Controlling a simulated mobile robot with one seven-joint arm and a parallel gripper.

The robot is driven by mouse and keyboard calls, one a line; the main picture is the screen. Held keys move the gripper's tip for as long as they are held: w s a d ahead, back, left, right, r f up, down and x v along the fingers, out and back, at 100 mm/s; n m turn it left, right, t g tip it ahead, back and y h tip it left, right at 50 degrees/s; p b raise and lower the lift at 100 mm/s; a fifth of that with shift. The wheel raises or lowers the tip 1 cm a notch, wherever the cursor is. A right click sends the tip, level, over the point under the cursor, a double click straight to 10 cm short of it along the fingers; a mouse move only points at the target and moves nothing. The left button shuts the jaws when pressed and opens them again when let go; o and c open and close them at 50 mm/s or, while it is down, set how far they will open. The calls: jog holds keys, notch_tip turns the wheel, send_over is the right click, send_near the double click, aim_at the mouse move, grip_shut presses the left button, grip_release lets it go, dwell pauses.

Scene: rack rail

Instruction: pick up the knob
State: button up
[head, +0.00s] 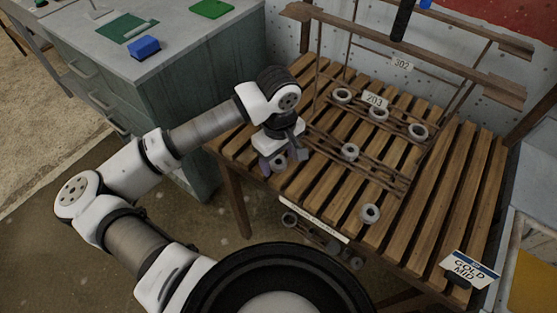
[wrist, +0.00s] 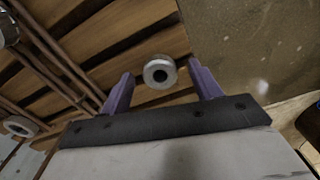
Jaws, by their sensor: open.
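Several grey ring-shaped knobs sit on and around a slatted wooden table. One knob (wrist: 160,72) shows in the wrist view between and just beyond my gripper's fingertips, near the table's edge. It also shows, partly hidden, in the head view (head: 280,160). My gripper (wrist: 163,82) has purple fingers spread apart with nothing held; in the head view my gripper (head: 283,161) points down over the table's left edge. Whether the fingers are level with the knob, I cannot tell.
A green-grey cabinet (head: 150,75) stands at left with a blue block (head: 145,48) on top. A "GOLD MID" sign (head: 470,269) is at right.

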jog(key=c, duration=1.1)
jog(key=shift+r, duration=0.1)
